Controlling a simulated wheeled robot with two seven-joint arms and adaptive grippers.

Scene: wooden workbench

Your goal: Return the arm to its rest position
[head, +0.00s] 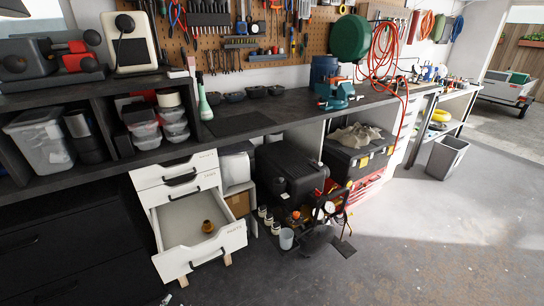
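Neither of my grippers shows in the head view, and I cannot make out either arm. The white drawer unit (165,172) stands under the bench. Its lowest visible drawer (222,242) is pulled out, with a small brown-orange object (207,226) lying inside near the front. The drawers above it look shut or nearly shut.
The dark workbench (285,108) runs along the wall, with a blue-green vise (335,93) on it. Black cases (290,168) and small items clutter the floor below. A grey bin (446,157) stands at right. The concrete floor (430,235) at front right is clear.

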